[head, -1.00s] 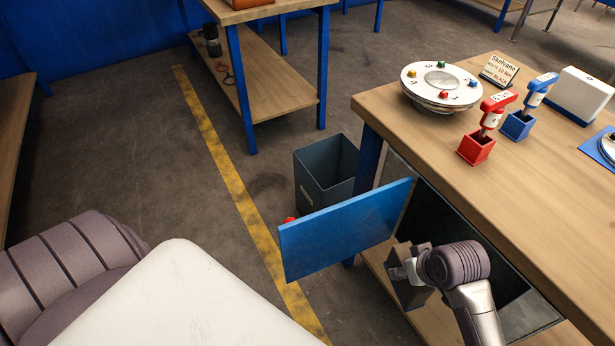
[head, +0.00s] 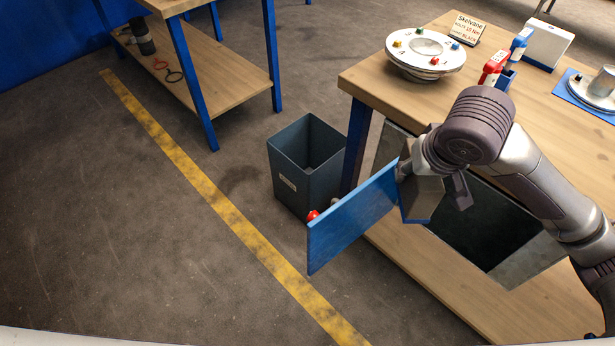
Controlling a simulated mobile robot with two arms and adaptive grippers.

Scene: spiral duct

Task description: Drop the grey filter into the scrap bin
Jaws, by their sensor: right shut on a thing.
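The grey filter (head: 422,203), a dark boxy block, is in my right gripper (head: 432,178), in front of the table's near edge. My gripper is shut on it, and the wrist hides part of the hold. The filter is close beside the open blue door (head: 350,220); I cannot tell whether they touch. The scrap bin (head: 293,183), a dark open-topped box with a small label, stands on the floor left of the table leg, beyond the door. The filter is to the right of the bin, not over it. My left gripper is out of view.
A dark open housing (head: 480,228) sits under the wooden table (head: 385,92). A round fixture (head: 425,55) and tools stand on the table. The floor left of the bin is clear.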

